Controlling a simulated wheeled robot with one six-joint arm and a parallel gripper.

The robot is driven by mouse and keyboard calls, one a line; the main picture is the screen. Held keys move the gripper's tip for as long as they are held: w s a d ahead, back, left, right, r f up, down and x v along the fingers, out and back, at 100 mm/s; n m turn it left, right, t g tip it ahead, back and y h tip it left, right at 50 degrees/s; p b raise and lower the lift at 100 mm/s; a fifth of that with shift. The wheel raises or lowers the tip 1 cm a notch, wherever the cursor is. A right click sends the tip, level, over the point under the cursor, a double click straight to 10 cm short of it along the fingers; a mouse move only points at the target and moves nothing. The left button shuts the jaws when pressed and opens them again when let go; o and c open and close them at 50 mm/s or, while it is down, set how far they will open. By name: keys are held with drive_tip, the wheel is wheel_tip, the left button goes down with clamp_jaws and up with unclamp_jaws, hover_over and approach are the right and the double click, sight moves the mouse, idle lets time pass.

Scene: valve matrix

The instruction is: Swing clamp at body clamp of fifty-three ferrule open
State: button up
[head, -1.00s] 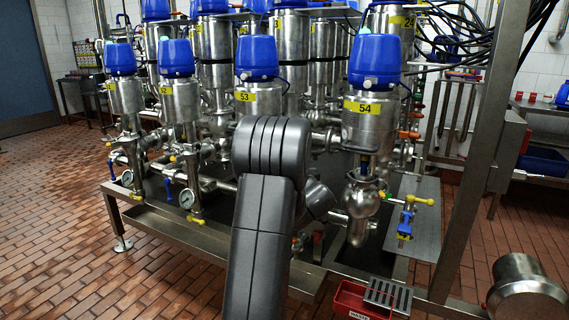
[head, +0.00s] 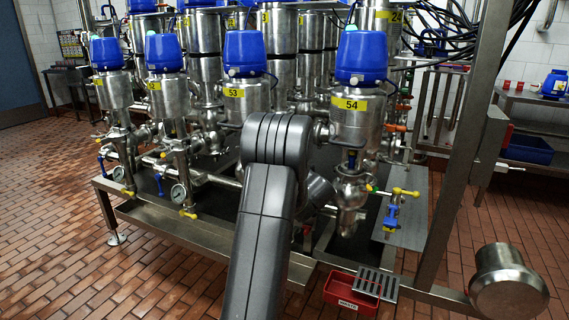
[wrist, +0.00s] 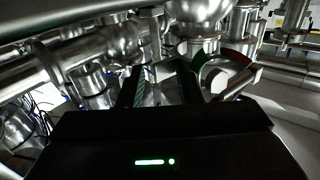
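Valve 53 (head: 246,92), a steel cylinder with a blue cap and yellow label, stands behind my arm in the head view. My arm hides its lower body and ferrule there, and my gripper is hidden too. In the wrist view my gripper (wrist: 160,88) shows two dark fingers, apart, with nothing clearly held between them. Just right of the fingers is a curved steel clamp-like part (wrist: 221,68) with green and red marks and a bar sticking out to the right. I cannot tell for sure whether it is the body clamp of 53 or whether it is open.
Valve 54 (head: 355,118) stands close to the right of my arm. A yellow-handled small valve (head: 392,207) and a red bin (head: 345,291) are at the right. Steel pipes crowd the wrist view. Tiled floor (head: 60,245) is clear at the left.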

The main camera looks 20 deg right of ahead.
drive_tip(key=shift+w+a+r, duration=0.2)
drive_tip(key=shift+a+r, duration=0.05)
drive_tip(key=shift+r, duration=0.2)
drive_tip(key=s+d+p, duration=0.2)
drive_tip(key=s, duration=1.2)
drive_tip(key=shift+d+f, duration=0.25)
drive_tip(key=shift+f, duration=0.2)
drive_tip(key=w+a+b, duration=0.1)
drive_tip(key=w+a, duration=0.1)
drive_tip(key=w, duration=1)
drive_tip(key=shift+w+b, duration=0.25)
drive_tip(key=shift+b, duration=0.1)
drive_tip(key=shift+a+r, duration=0.1)
